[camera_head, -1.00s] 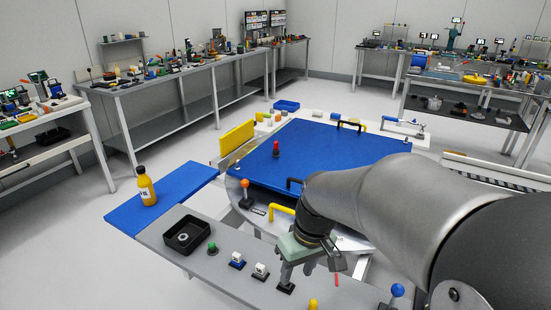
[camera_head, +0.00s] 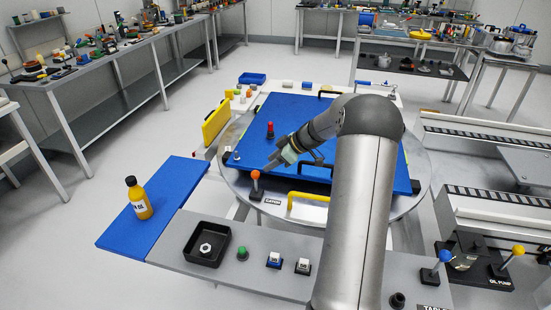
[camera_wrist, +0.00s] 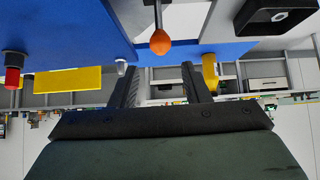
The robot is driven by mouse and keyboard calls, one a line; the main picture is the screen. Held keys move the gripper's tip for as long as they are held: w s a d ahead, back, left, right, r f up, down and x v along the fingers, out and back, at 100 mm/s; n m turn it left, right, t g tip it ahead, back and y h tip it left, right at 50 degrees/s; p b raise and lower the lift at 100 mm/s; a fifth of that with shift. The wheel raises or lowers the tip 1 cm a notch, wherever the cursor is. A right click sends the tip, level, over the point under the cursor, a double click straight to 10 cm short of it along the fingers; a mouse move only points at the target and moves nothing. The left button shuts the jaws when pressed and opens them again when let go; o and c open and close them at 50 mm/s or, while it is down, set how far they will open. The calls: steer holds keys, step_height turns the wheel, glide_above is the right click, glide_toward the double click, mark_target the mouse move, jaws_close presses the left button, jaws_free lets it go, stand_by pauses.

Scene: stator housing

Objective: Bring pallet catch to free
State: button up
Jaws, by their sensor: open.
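The catch lever has an orange ball knob (camera_head: 255,175) on a thin stem. It stands at the front left of the round grey plate, beside a small label (camera_head: 272,201) that seems to read CATCH. In the wrist view the orange knob (camera_wrist: 160,42) hangs from the top of the picture, just beyond and between the fingertips. My gripper (camera_head: 271,166) is open and empty, a little above and to the right of the knob. Its two dark fingers also show in the wrist view (camera_wrist: 160,72). The blue pallet (camera_head: 340,125) lies flat on the round plate.
A red knob (camera_head: 270,130) stands on the pallet. A yellow handle (camera_head: 306,205) is right of the catch lever. A black tray (camera_head: 206,241) and several buttons sit on the grey front panel. A yellow bottle (camera_head: 138,198) stands on the blue side shelf (camera_head: 175,195).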

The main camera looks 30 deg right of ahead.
mark_target(256, 171)
steer(key=shift+p+x, duration=0.8)
steer(key=shift+x, duration=2.45)
steer(key=shift+w+a+f+b, duration=0.15)
steer(key=shift+a+f+b, duration=0.05)
steer(key=shift+b, duration=0.85)
